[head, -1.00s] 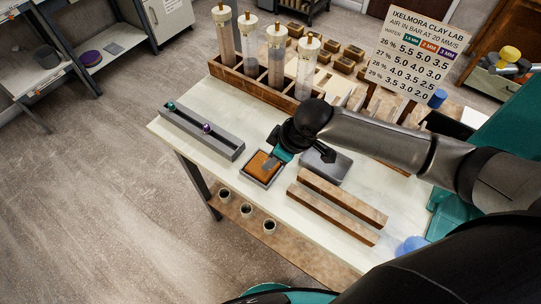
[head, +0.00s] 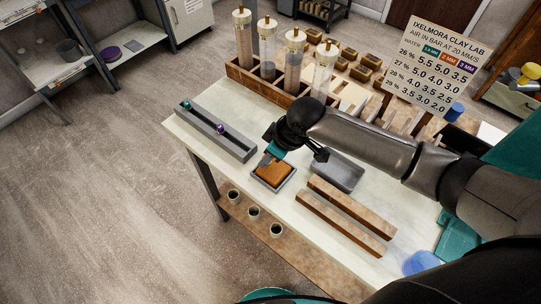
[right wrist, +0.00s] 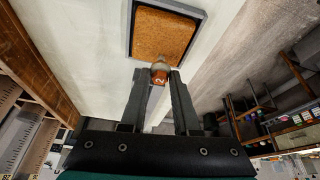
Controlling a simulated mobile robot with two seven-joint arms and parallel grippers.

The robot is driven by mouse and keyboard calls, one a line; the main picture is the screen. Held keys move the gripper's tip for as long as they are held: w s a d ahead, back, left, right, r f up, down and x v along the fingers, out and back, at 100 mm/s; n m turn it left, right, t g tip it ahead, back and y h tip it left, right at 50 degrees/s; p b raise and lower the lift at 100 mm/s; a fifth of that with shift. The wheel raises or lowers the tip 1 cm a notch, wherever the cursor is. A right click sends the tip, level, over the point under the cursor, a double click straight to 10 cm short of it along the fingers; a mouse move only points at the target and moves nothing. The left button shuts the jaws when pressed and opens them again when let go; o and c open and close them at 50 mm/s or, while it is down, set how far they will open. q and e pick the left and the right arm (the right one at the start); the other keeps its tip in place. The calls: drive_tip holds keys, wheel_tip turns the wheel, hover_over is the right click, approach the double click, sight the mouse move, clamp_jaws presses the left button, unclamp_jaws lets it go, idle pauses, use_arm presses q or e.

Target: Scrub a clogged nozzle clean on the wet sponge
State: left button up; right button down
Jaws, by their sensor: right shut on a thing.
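The brown sponge (head: 274,175) lies in a small grey square tray (head: 287,184) on the table. My right gripper (head: 266,160) is over the back left edge of this tray. In the right wrist view its fingers (right wrist: 160,80) are shut on a small orange nozzle (right wrist: 159,74), whose tip points toward the sponge (right wrist: 165,34). The nozzle overlaps the near rim of the tray there; I cannot tell whether it touches. A long grey rack (head: 232,144) to the left holds a green nozzle (head: 187,104) and a purple nozzle (head: 220,128). My left gripper is out of view.
A grey tray (head: 340,172) stands right of the sponge, with two wooden bars (head: 345,215) in front. Clear tubes (head: 292,62) stand in a wooden rack behind. A printed sign (head: 430,45) is at the back right. Several small cups (head: 254,212) sit on the lower shelf.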

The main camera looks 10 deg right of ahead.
drive_tip(key=shift+s+d+f, duration=0.1)
drive_tip(key=shift+s+f, duration=0.15)
drive_tip(key=shift+f, duration=0.05)
drive_tip(key=shift+s+d+p, duration=0.3)
drive_tip(key=shift+d+p, duration=0.25)
drive_tip(key=shift+p, duration=0.05)
drive_tip(key=shift+s+d+p, duration=0.45)
drive_tip(key=shift+d, duration=0.2)
drive_tip(key=shift+s+d+p, duration=0.4)
drive_tip(key=shift+s+d, duration=0.05)
drive_tip(key=shift+d, duration=0.2)
drive_tip(key=r+p, duration=0.5)
drive_tip(key=shift+w+a, duration=0.2)
drive_tip(key=shift+w, duration=0.05)
wheel_tip(320, 180, up, 2)
drive_tip(key=shift+r+p, duration=0.2)
drive_tip(key=shift+p, duration=0.95)
